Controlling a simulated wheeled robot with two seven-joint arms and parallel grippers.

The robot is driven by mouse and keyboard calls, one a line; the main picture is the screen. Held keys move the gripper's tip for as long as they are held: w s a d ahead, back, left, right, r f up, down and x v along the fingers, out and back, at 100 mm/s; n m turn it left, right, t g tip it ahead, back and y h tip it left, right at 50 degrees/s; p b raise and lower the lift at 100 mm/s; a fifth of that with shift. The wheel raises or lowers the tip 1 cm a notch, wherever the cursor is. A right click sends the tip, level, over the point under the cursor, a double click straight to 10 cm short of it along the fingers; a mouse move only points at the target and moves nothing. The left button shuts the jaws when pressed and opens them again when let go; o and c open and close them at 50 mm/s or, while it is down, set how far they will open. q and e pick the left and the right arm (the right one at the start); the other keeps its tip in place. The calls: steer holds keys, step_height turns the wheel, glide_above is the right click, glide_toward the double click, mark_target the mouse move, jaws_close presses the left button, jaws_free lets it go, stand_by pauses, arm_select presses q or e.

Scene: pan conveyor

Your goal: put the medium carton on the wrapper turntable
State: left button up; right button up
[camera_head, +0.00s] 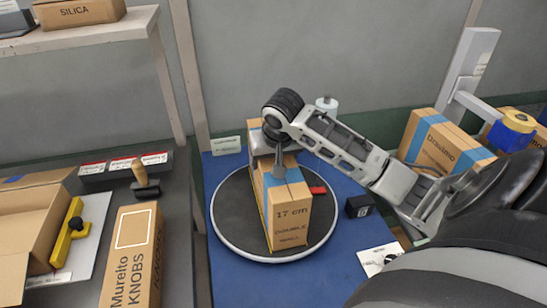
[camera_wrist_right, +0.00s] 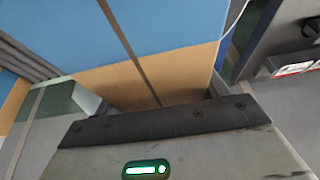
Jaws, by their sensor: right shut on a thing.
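A brown carton (camera_head: 290,212) marked "17 cm DOUBLE WALL", with blue tape over its top, is upright over the round dark wrapper turntable (camera_head: 232,222). Its lower front edge lies inside the turntable's pale rim; I cannot tell whether its base bears fully on the disc. My right gripper (camera_head: 279,168) comes down from above and is shut on this carton near its far end. The right wrist view shows the carton's blue tape and brown card (camera_wrist_right: 185,75) close against the gripper. The fingertips are partly hidden. My left gripper is not in view.
The turntable stands on a blue surface (camera_head: 340,262). A red part (camera_head: 318,190) and a small black block (camera_head: 358,206) are right of the carton. More blue-taped cartons (camera_head: 432,143) stand at right, beside a tape dispenser (camera_head: 512,130). A left bench holds a KNOBS carton (camera_head: 133,255).

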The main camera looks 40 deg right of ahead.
steer(key=o, duration=1.9)
steer(key=shift+f, duration=0.1)
steer(key=v, duration=1.1)
steer(key=shift+s+r, duration=0.25)
steer(key=shift+r, duration=0.35)
steer(key=shift+a, duration=0.1)
